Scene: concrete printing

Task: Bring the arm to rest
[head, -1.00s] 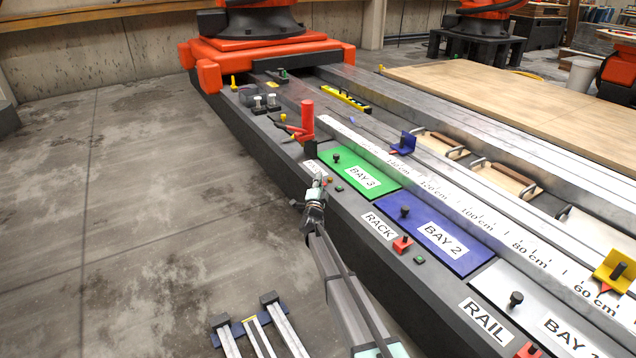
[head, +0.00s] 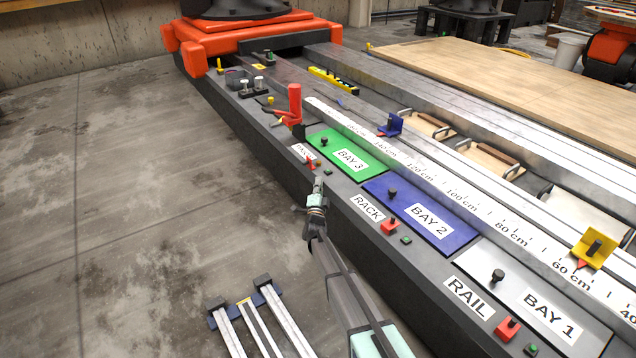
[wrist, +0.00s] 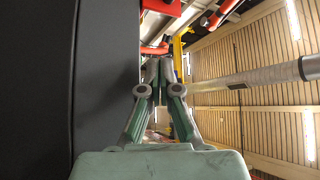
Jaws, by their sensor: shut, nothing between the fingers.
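My arm reaches up from the bottom of the head view, in front of the dark side of the rail bed. My gripper (head: 318,184) is at its far end, beside the bed's near edge below the green BAY 3 plate (head: 346,153). In the wrist view my gripper (wrist: 158,66) shows its two fingers together at the tips, with nothing between them. A dark flat surface (wrist: 105,80) fills the left of that view, close beside the fingers. Whether the gripper touches the bed edge I cannot tell.
The bed carries a blue BAY 2 plate (head: 420,217), a white BAY 1 plate (head: 535,295), a red upright post (head: 295,104) and a red button (head: 390,226). The concrete floor (head: 110,210) on the left is open.

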